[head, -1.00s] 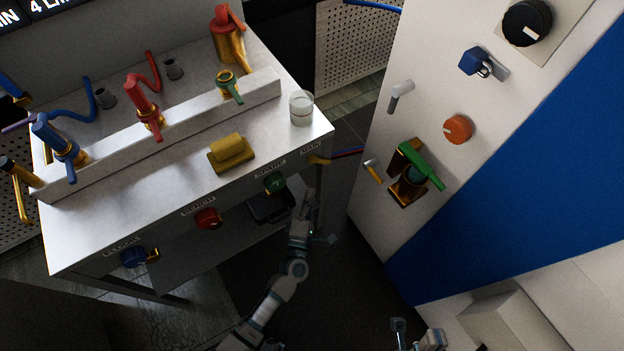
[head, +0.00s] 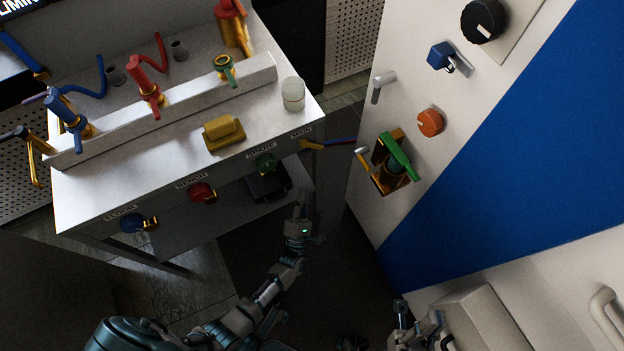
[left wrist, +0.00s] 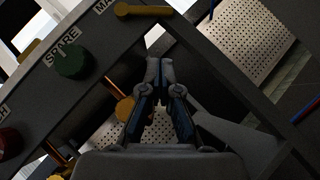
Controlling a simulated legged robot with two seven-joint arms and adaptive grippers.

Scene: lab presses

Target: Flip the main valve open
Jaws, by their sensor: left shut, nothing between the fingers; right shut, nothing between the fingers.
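The main valve's yellow lever (head: 312,145) is on the bench front by the MAIN label, at the right end. It lies roughly sideways in the head view. In the left wrist view the yellow lever (left wrist: 143,10) is at the top edge, beside a partly cut-off label. My left gripper (head: 303,196) is below the lever in the head view, apart from it, shut and empty. Its fingers (left wrist: 160,68) point up toward the bench front in the left wrist view. My right gripper (head: 401,306) is low in the head view, near the blue-and-white panel, shut and empty.
Green SPARE (head: 264,164), red BENCH (head: 203,192) and blue (head: 132,223) knobs line the bench front. A glass beaker (head: 293,94) and yellow block (head: 223,134) stand on the bench top. A wall panel (head: 365,200) with a green-handled valve (head: 398,158) stands at right.

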